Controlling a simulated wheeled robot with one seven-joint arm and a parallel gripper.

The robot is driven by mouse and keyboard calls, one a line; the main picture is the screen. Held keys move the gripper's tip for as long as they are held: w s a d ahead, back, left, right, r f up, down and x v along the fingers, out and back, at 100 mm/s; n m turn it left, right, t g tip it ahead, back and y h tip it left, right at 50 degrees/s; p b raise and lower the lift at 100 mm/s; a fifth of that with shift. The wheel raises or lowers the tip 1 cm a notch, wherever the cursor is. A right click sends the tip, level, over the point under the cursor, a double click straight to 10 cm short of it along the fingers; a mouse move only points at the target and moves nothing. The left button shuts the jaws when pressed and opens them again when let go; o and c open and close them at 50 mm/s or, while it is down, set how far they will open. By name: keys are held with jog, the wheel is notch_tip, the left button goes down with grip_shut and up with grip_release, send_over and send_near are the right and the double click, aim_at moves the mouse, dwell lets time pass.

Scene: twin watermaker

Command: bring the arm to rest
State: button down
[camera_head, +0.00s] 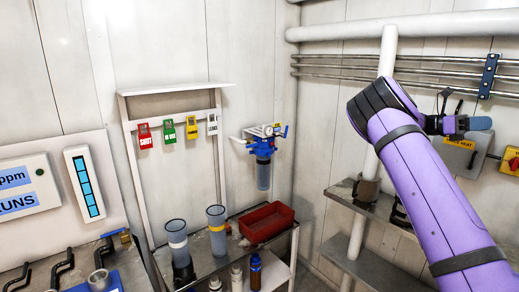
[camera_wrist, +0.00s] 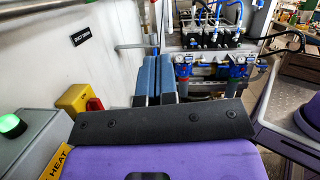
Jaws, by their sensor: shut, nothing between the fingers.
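My purple arm (camera_head: 420,170) is raised across the right side of the head view, bent at its upper end. My gripper (camera_head: 482,123) shows behind the arm, in front of the grey box on the right wall. In the wrist view, the two blue-grey fingers of my gripper (camera_wrist: 157,62) lie side by side, shut, with nothing seen between them. They are near the white wall, above and beyond the yellow switch box. Part of my forearm and wrist is hidden in the head view.
A yellow box with a red button (camera_head: 513,161) is close to my gripper; it also shows in the wrist view (camera_wrist: 80,101). Metal pipes (camera_head: 390,65) run behind the arm. A red tray (camera_head: 266,222) and two clear cylinders stand on the left bench. Blue filters (camera_wrist: 237,77) stand beyond the fingers.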

jog(key=s+a+f+m+t+y, duration=0.1)
jog(key=s+a+f+t+y, duration=0.1)
jog(key=s+t+y, duration=0.3)
jog(key=s+a+f+m+t+y, duration=0.1)
jog(key=s+a+f+t, duration=0.1)
jog(key=s+t, duration=0.35)
jog(key=s+a+m+t+y, duration=0.3)
jog(key=s+a+t, duration=0.2)
jog(key=s+a, duration=0.6)
jog(key=s+a+r+m+t+y, duration=0.1)
jog(key=s+a+m+t+y, duration=0.3)
jog(key=s+a, duration=0.8)
jog(key=a+t, duration=0.2)
jog(key=a, duration=0.6)
jog(key=shift+a, duration=0.15)
jog(key=shift+r, duration=0.15)
